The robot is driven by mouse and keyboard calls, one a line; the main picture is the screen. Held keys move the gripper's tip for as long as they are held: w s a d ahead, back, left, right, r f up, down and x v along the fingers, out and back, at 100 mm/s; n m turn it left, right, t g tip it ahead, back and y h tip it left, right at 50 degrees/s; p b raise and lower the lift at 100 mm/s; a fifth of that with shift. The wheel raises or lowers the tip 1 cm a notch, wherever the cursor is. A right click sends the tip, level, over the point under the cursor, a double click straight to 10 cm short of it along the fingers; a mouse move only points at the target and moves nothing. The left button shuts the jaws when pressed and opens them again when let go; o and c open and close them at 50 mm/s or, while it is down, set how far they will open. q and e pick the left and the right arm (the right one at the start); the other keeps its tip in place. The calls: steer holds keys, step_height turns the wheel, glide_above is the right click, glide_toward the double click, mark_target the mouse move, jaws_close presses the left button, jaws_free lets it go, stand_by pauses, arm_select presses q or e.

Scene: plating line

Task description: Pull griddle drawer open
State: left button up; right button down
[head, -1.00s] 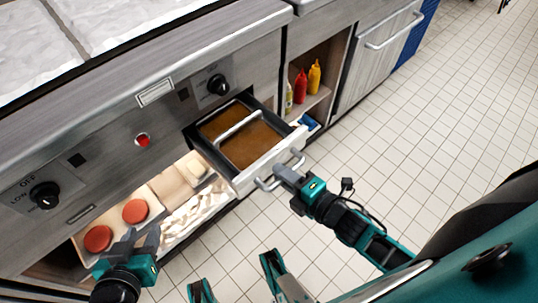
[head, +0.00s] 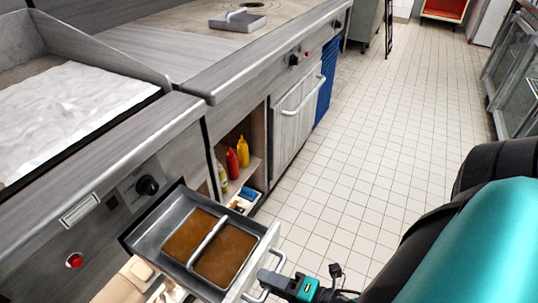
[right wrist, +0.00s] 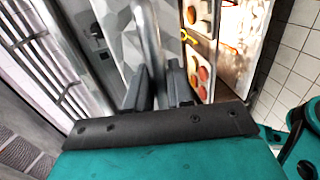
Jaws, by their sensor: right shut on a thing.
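The griddle drawer (head: 150,238) is pulled out from the steel front below the griddle. It is a dark metal tray holding a brown-filled pan with a bar across its middle. Its pale front panel (head: 257,259) carries a bar handle (head: 281,258). My right gripper (head: 266,277) is shut on this handle at the front of the drawer. In the right wrist view the handle bar (right wrist: 147,40) runs down to the fingers (right wrist: 158,88); the exact contact is partly hidden. My left gripper is out of view.
A red button (head: 74,260) and a black knob (head: 147,186) sit on the panel. Red and yellow bottles (head: 238,155) stand in an open shelf beside the drawer. A cabinet with a bar handle (head: 300,92) is beyond. The tiled floor (head: 350,160) at right is clear.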

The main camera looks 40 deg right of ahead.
steer(key=c, duration=1.1)
jaws_free()
steer(key=p+v, duration=0.1)
steer(key=v, duration=1.2)
